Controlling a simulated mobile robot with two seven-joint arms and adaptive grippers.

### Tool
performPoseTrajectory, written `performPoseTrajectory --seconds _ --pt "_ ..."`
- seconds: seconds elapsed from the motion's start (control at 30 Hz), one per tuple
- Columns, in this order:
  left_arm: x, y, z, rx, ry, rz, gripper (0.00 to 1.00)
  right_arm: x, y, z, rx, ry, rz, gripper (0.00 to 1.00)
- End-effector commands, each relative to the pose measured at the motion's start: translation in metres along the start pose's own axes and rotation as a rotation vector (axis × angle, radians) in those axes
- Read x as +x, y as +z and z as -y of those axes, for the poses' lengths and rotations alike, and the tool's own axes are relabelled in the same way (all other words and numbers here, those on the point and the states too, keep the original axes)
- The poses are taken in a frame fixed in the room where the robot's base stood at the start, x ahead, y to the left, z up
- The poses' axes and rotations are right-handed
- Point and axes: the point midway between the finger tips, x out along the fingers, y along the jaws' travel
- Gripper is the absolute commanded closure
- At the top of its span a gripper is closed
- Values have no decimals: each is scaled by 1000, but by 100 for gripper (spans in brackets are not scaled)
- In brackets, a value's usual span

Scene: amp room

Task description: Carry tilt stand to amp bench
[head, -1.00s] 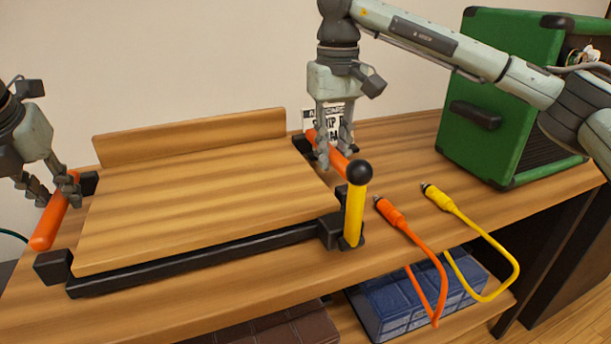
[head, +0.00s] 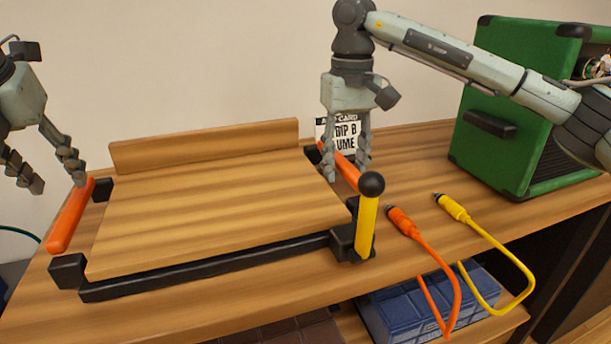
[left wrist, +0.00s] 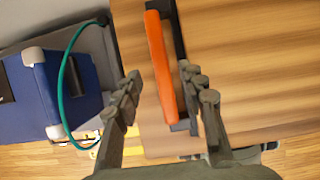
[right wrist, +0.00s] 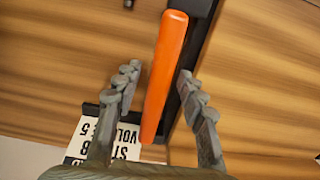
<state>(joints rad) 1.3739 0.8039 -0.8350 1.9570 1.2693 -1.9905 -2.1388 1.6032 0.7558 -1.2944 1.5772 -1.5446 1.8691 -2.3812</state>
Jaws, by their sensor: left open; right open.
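The tilt stand (head: 215,205) is a wooden board with a back ledge, a black frame, orange side handles and a yellow lever with a black knob (head: 368,215). It lies flat on a wooden bench top. My left gripper (head: 58,186) is open above and left of the left orange handle (head: 72,215); in the left wrist view this handle (left wrist: 160,65) runs ahead between the fingers' lines. My right gripper (head: 346,172) is open over the right orange handle (head: 345,168); in the right wrist view that handle (right wrist: 164,75) lies between the spread fingers. Neither grips anything.
A green amp (head: 505,120) stands at the back right. An orange plug cable (head: 402,222) and a yellow one (head: 455,208) lie right of the stand and hang over the front edge. A printed card (head: 350,133) stands behind the right handle. A blue case (head: 395,318) sits below.

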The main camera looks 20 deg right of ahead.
Motion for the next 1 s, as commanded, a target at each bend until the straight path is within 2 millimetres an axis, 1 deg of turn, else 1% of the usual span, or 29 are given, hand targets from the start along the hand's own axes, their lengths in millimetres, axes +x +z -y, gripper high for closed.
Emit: performPoseTrajectory --seconds 0.03,0.1,0.2,0.33,0.47,0.57,0.9,1.0 --pt "-13 2 0 -1 0 7 59 0 0 0 0 0 0 60" --pt "-27 1 -1 -1 1 6 59 0 0 0 0 0 0 60" --pt "-41 1 -1 -1 2 4 59 0 0 0 0 0 0 60" --pt "-52 1 -1 -1 1 2 59 0 0 0 0 0 0 60" --pt "-56 0 0 -1 1 0 59 -4 0 0 0 -1 -2 60" --pt "-56 0 0 -1 1 -1 59 -16 0 0 0 0 -2 60" --pt "-56 0 0 -1 1 -1 59 -89 -1 0 0 1 -6 60" --pt "-55 0 0 -1 1 -1 59 -104 0 0 1 2 -4 60"
